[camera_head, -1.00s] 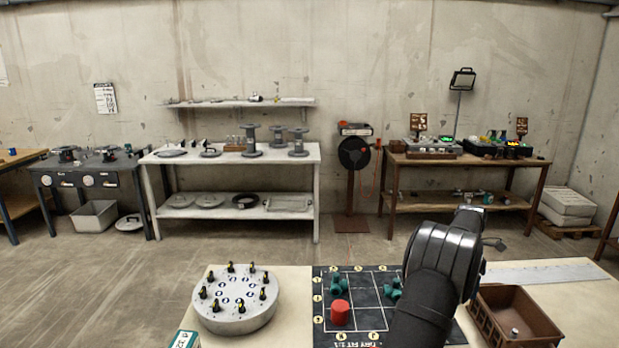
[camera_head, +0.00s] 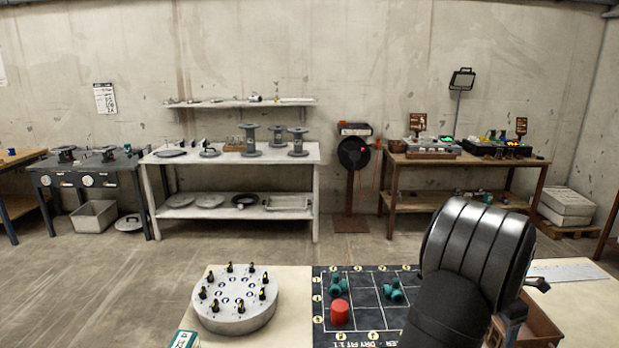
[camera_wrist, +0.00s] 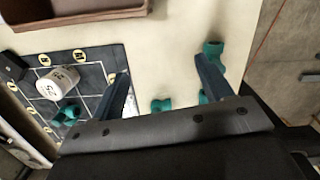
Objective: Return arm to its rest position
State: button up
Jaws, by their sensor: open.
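My arm rises large at the right in the head view and hides the right part of the dark grid mat (camera_head: 365,310). A green fitting (camera_wrist: 212,50) shows by the right finger, and another (camera_wrist: 160,105) shows between the fingers, lower down. A third (camera_wrist: 65,115) is on the mat, near a pale lettered cylinder (camera_wrist: 57,80).
On the mat are green fittings (camera_head: 339,287) (camera_head: 392,290) and a red cylinder (camera_head: 340,312). A round grey fixture with several pegs (camera_head: 236,315) stands left of it. A brown tray (camera_head: 540,325) is at the right, partly behind my arm. Open floor lies beyond, before the workbenches.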

jog(key=s+a, duration=0.1)
jog(key=s, duration=0.2)
jog(key=s+a+f, duration=0.1)
jog(key=s, duration=0.3)
jog(key=s+a+f, duration=0.1)
jog(key=s, duration=0.2)
jog(key=shift+s+a, duration=0.25)
jog(key=shift+s, duration=0.05)
jog(key=w+f, duration=0.1)
jog(key=w+a+f, duration=0.1)
jog(key=w+f, duration=0.1)
jog(key=w, duration=0.1)
jog(key=shift+a, duration=0.4)
